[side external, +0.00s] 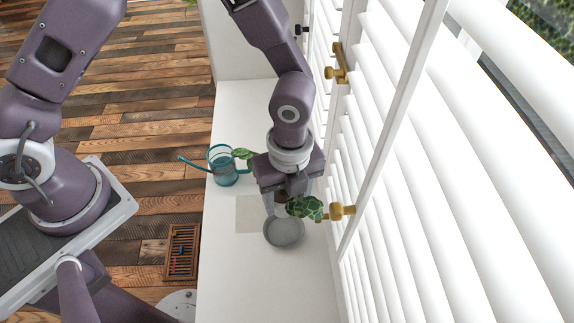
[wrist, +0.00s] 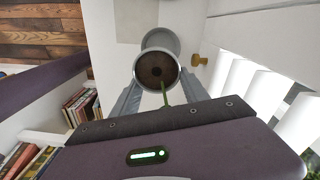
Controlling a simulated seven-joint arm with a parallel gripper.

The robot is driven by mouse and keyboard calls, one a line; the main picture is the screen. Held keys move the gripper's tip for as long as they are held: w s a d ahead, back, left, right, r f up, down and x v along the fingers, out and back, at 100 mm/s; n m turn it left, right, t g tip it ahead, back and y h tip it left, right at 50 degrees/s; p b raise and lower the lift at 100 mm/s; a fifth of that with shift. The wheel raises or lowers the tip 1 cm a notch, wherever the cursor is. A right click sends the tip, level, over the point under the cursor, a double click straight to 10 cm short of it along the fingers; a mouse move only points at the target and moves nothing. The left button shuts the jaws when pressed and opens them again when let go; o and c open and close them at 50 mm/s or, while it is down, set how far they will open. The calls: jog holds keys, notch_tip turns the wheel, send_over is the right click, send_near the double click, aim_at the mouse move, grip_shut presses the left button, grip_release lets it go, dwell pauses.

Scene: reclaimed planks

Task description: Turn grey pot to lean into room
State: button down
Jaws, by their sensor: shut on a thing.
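The grey pot (wrist: 141,72) is between the fingers of my gripper (wrist: 160,88) in the wrist view, which are shut on it. Dark soil (wrist: 156,70) fills it, and a green stem (wrist: 165,96) runs from it toward my wrist. In the side view my gripper (side external: 287,200) mostly hides the pot. A patterned green leaf (side external: 305,207) sticks out on the window side. A round grey saucer (side external: 284,233) lies on the white sill just in front of the gripper. The pot partly covers the saucer in the wrist view, and I cannot tell whether they touch.
A teal watering can (side external: 223,170) stands on the sill (side external: 262,285) behind and left, near another green leaf (side external: 243,153). A pale square (side external: 247,214) lies left of the saucer. White shutters with brass knobs (side external: 342,211) border the right. The near sill is clear.

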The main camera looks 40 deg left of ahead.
notch_tip(320, 180, down, 12)
jog(key=shift+r, duration=0.25)
jog(key=shift+c, duration=2.4)
grip_release()
